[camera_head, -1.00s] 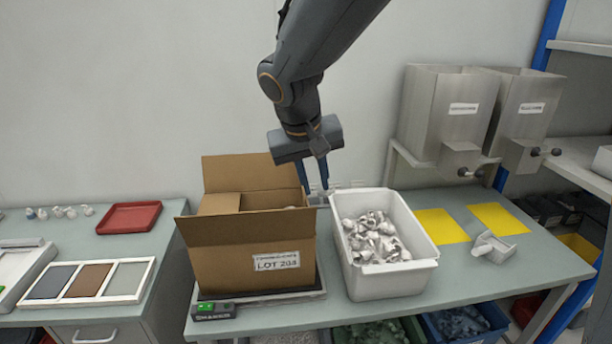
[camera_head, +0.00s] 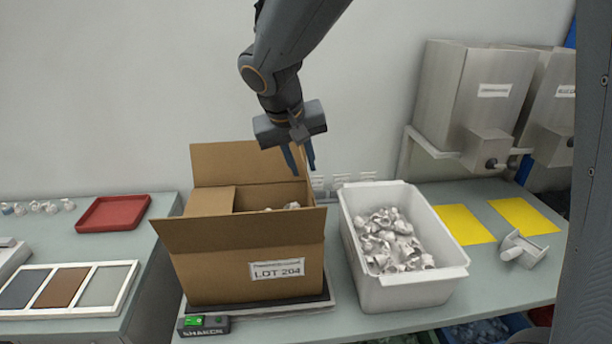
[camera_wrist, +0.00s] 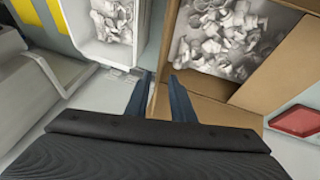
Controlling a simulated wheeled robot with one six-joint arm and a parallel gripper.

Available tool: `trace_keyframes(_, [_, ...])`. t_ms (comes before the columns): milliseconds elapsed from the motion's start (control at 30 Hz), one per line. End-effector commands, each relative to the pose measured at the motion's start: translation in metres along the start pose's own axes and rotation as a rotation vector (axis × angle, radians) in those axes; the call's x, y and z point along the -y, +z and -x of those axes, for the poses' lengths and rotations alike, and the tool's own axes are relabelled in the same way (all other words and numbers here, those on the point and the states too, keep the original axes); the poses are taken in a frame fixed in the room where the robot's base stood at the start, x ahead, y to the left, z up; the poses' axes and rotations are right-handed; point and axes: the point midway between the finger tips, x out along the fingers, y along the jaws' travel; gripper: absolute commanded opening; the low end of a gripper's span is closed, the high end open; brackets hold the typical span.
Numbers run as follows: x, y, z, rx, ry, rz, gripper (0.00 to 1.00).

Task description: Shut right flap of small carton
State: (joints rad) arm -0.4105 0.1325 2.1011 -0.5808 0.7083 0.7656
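The small carton (camera_head: 215,268), labelled LOT 204, holds pale metallic-looking parts. Its back flap (camera_head: 240,163) stands up, its front flap (camera_head: 240,229) leans outward, and its left flap (camera_head: 208,202) lies folded inward. In the wrist view the right flap (camera_wrist: 168,45) looks like a narrow brown strip along the carton's right side, seen nearly edge-on; its exact angle is unclear.
The carton stands on a shaker (camera_head: 205,325). A white bin (camera_head: 410,287) of similar parts stands close on its right, with a narrow gap. A red tray (camera_head: 112,212) lies left; yellow sheets (camera_head: 463,225) and metal hoppers (camera_head: 480,90) are right.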

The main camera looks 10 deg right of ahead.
Motion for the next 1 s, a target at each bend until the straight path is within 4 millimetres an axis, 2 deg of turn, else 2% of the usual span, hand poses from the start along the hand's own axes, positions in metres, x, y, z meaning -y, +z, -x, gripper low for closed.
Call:
trace_keyframes(100, [-0.003, 0.001, -0.02, 0.006, 0.004, -0.003, 0.22])
trace_keyframes(300, [-0.003, 0.001, -0.045, 0.004, 0.003, -0.003, 0.22])
trace_keyframes(500, [-0.001, 0.001, -0.056, 0.002, 0.001, -0.002, 0.22])
trace_keyframes(767, [0.0, 0.001, -0.057, 0.001, 0.0, 0.0, 0.22])
trace_keyframes(900, [0.0, 0.001, -0.057, 0.001, 0.0, 0.001, 0.0])
trace_keyframes(1000, [0.0, 0.001, -0.056, 0.001, 0.0, 0.001, 0.0])
